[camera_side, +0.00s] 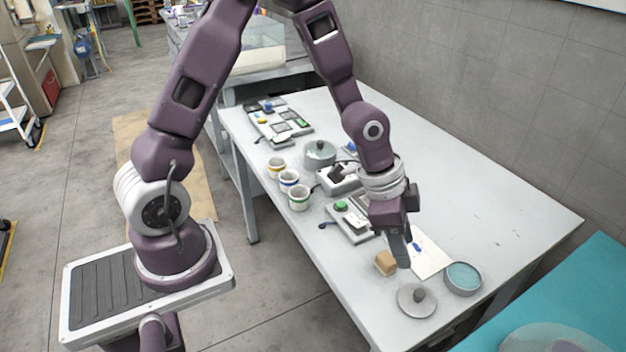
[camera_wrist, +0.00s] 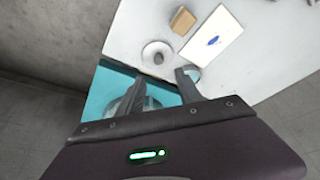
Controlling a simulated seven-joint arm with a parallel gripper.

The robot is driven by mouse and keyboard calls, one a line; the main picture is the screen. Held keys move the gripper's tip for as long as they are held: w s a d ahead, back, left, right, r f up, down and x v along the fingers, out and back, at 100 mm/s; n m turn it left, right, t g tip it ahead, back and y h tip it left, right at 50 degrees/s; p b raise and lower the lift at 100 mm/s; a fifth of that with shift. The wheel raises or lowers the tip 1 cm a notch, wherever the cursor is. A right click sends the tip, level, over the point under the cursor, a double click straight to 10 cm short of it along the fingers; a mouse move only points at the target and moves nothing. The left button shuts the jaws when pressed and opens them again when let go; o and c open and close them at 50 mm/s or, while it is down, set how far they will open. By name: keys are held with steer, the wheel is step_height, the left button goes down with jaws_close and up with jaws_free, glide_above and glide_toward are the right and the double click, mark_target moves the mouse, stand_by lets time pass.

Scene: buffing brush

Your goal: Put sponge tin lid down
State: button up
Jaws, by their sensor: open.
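The sponge tin lid (camera_side: 417,300) is a round grey disc with a dark knob. It lies on the table near its front corner, apart from the tin. It also shows in the wrist view (camera_wrist: 152,46), just beyond my fingertips. The sponge tin (camera_side: 463,279) is a round grey tin with teal inside, uncovered, to the right of the lid. In the wrist view one finger partly hides the tin. My gripper (camera_side: 404,262) points down above and behind the lid in the side view. Its fingers (camera_wrist: 160,82) are open and empty in the wrist view.
A tan block (camera_side: 386,262) lies close to the lid. A white card (camera_side: 428,258) with a blue oval lies behind it. The table's right side (camera_side: 500,210) is clear.

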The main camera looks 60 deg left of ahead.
steer(key=s+a+r+n+t+y, duration=0.1)
steer(key=s+a+r+n+y, duration=0.4)
steer(key=r, duration=0.8)
steer(key=s+a+r+n+h, duration=0.1)
steer(key=s+a+r+n, duration=0.1)
steer(key=s, duration=0.6)
steer(key=s+a+r+n+t+h, duration=0.1)
steer(key=s+r, duration=0.3)
steer(key=s, duration=0.4)
steer(key=shift+a+n, duration=0.4)
steer(key=shift+a, duration=0.15)
